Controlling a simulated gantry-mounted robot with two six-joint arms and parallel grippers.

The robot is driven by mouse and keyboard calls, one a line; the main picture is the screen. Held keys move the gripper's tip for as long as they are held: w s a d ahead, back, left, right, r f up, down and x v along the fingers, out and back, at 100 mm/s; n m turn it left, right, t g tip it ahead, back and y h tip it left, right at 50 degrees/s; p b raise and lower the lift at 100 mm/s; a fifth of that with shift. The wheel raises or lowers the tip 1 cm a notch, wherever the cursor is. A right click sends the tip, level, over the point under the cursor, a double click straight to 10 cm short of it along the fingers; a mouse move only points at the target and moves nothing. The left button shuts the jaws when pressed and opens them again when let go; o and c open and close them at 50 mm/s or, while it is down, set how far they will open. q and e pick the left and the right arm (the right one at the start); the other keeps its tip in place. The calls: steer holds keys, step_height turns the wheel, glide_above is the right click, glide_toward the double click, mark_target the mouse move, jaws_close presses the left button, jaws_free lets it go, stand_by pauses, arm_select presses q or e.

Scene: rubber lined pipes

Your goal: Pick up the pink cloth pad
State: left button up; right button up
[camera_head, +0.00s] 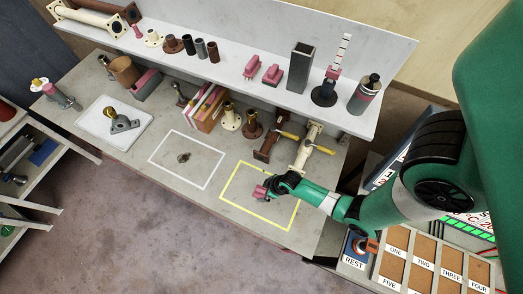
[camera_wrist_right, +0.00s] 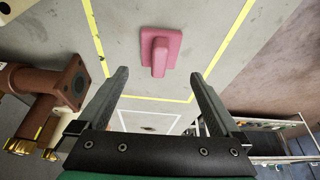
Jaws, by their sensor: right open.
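The pink cloth pad (camera_wrist_right: 160,48), a flat block with a raised grip, lies on the grey bench inside the yellow outlined square in the right wrist view. In the head view the pad (camera_head: 259,192) shows at the tip of my right gripper (camera_head: 270,189), partly hidden by it. My right gripper (camera_wrist_right: 159,76) is open, its two black fingers spread wide. The pad lies ahead of the gap between the fingertips, with nothing between the fingers. My left gripper is not in view.
The white square (camera_head: 208,182) holds a small dark item. The bench front is mostly clear.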

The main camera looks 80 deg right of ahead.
mark_target(262, 191)
steer(key=x, duration=0.1)
steer(key=b+x, duration=0.1)
steer(key=x, duration=0.2)
steer(key=shift+s+f+b, duration=0.15)
steer(key=shift+f+b, duration=0.2)
steer(key=shift+b, duration=0.05)
steer(key=shift+w+d+f, duration=0.1)
steer(key=shift+w+f, duration=0.1)
steer(key=shift+f, duration=0.15)
steer(key=shift+c, duration=0.2)
steer(key=c, duration=1.3)
steer(key=shift+o, duration=0.2)
steer(key=shift+r, duration=0.1)
